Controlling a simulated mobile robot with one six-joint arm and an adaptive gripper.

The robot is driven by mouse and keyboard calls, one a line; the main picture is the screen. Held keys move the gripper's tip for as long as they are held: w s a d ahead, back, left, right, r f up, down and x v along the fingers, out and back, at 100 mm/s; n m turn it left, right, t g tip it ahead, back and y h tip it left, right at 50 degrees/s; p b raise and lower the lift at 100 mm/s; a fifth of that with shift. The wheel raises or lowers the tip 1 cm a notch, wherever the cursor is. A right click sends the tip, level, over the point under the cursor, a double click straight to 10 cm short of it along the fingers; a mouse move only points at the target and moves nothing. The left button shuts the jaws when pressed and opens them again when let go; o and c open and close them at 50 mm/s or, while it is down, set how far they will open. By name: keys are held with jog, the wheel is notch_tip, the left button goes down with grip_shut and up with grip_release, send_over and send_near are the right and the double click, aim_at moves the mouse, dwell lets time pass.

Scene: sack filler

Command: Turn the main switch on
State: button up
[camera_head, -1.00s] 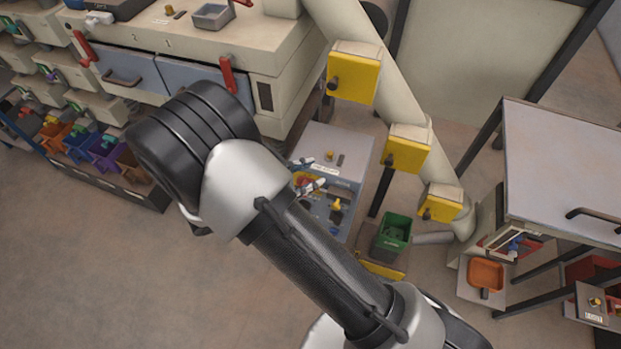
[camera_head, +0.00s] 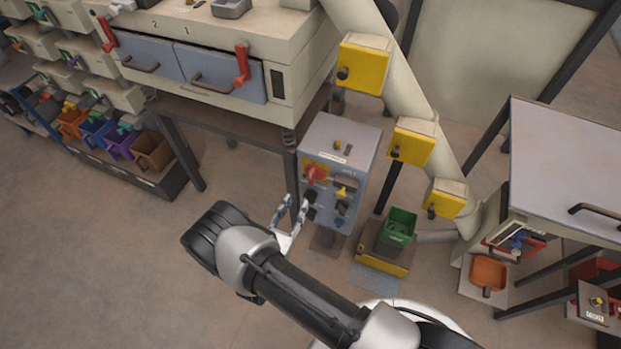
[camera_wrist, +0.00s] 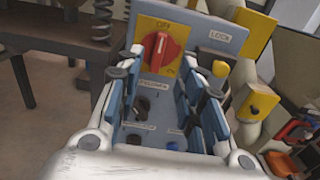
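The main switch is a red rotary handle (camera_wrist: 158,51) on a yellow plate (camera_wrist: 178,29), on the front of a grey control box (camera_head: 345,140). In the wrist view the handle stands nearly upright, below lettering that looks like OFF. In the head view the red handle (camera_head: 314,174) is at the panel's upper left. My gripper (camera_head: 291,212) is in front of the panel, slightly below the switch. In the wrist view my gripper (camera_wrist: 160,88) has its fingers spread, with nothing between them. The switch shows beyond the fingertips, apparently not touched.
A yellow knob (camera_wrist: 220,68) and dark knobs (camera_wrist: 141,105) share the panel. Yellow boxes (camera_head: 362,66) line a slanted pipe at right. A green bin (camera_head: 398,229) stands right of the box. A bench with red-handled drawers (camera_head: 225,75) is behind left. Floor at left is clear.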

aim_at(311, 177)
jog(key=b+x, duration=0.1)
jog(key=x, duration=1.1)
jog(key=shift+s, duration=0.1)
grip_shut()
